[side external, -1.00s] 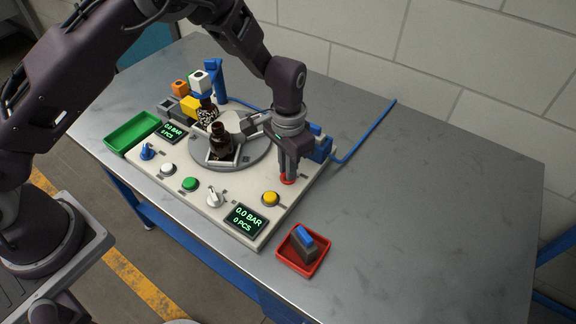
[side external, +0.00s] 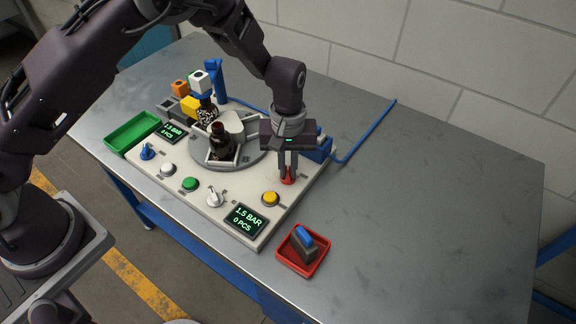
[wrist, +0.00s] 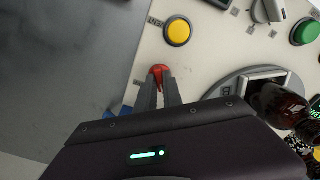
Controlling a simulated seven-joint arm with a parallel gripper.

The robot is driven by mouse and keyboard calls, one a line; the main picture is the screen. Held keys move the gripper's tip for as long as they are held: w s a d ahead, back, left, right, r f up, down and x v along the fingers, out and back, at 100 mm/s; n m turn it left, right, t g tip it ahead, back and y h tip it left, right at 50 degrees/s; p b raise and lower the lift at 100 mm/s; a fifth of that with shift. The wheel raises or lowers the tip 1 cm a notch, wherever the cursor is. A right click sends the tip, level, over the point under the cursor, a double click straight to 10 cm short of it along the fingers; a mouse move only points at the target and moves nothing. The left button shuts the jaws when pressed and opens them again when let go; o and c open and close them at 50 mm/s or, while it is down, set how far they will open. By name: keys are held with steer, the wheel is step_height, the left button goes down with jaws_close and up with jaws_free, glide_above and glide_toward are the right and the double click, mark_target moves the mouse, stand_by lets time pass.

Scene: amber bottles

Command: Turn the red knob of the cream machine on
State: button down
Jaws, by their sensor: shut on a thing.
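The cream machine (side external: 167,176) is a flat panel with knobs, buttons and displays on the steel table. Its red knob (side external: 288,180) is at the panel's right side. My gripper (side external: 287,178) points down and is shut on the red knob, with a finger on each side. In the wrist view the red knob (wrist: 158,71) shows between the two finger ends (wrist: 159,82). The front display (side external: 246,219) reads 1.5 BAR and 0 PCS.
Amber bottles (side external: 221,142) stand on the round turntable (side external: 251,158) left of my gripper. A yellow button (side external: 270,198) is close in front of the knob. A red tray (side external: 287,258) holds a grey and blue block (side external: 303,245). The table on the right is clear.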

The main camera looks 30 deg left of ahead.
mark_target(288, 171)
steer(key=shift+n, duration=1)
steer(key=c, duration=1.5)
jaws_free()
steer(key=shift+r, duration=0.1)
step_height(288, 171, up, 7)
